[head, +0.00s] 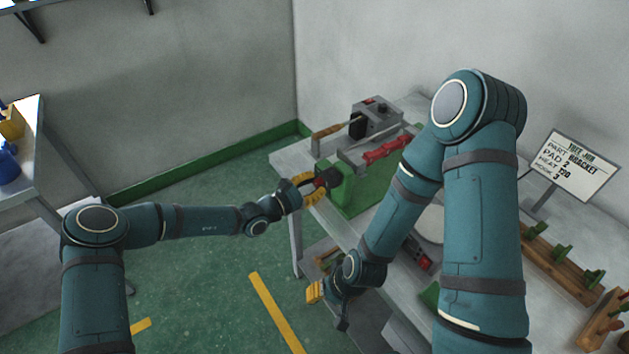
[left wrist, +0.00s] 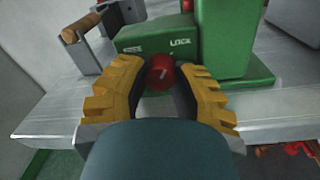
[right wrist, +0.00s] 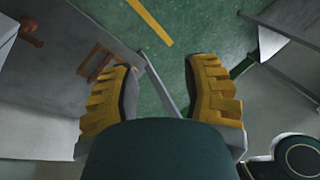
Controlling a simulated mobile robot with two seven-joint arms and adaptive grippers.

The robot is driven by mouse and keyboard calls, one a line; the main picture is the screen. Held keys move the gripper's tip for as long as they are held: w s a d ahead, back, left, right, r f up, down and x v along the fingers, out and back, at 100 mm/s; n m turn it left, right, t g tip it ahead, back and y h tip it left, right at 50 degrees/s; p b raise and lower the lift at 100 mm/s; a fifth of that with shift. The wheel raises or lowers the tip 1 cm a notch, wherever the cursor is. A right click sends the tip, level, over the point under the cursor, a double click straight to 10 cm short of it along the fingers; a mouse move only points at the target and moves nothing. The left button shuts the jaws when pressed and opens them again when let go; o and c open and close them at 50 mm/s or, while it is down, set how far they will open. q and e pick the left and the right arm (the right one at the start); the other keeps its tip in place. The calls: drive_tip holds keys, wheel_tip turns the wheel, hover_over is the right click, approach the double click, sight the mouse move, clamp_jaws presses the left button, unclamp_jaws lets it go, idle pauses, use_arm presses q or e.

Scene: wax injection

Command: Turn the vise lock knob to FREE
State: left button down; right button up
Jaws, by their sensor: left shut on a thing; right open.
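The green vise (head: 352,192) stands at the table's near left end. In the left wrist view, its green block (left wrist: 150,36) bears a word at left, too small to read surely, and LOCK at right. The round red lock knob (left wrist: 160,70) sits below these words, with a short pale mark on its face. My left gripper (head: 310,186) is shut on the knob, its yellow fingers on either side of it; they partly hide the knob's sides. My right gripper (head: 316,291) hangs low beside the table, open and empty; its spread fingers also show in the right wrist view (right wrist: 162,90).
A grey machine (head: 374,120) with a wooden handle (head: 328,131) stands behind the vise. Red parts (head: 388,150) lie beside it. A sign (head: 568,166) and wooden racks (head: 560,260) are at right. Another table (head: 40,130) is at far left; green floor lies between.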

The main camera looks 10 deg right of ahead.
use_arm(q)
drive_tip(key=n+p, duration=0.1)
drive_tip(key=n, duration=0.1)
drive_tip(key=shift+r+n, duration=0.1)
drive_tip(key=shift+n, duration=0.3)
drive_tip(key=n+p, duration=0.1)
drive_tip(key=n, duration=0.2)
drive_tip(key=shift+n, duration=0.3)
drive_tip(key=n, duration=0.3)
drive_tip(key=shift+g+p, duration=0.3)
drive_tip(key=shift+p, duration=0.1)
drive_tip(key=shift+n, duration=1.7)
use_arm(e)
drive_tip(key=shift+w+d+r, duration=0.1)
drive_tip(key=shift+w+r, duration=0.2)
drive_tip(key=shift+r, duration=0.55)
drive_tip(key=shift+w+r, duration=0.3)
drive_tip(key=shift+r, duration=0.5)
use_arm(q)
drive_tip(key=shift+n, duration=0.3)
drive_tip(key=c, duration=1)
unclamp_jaws()
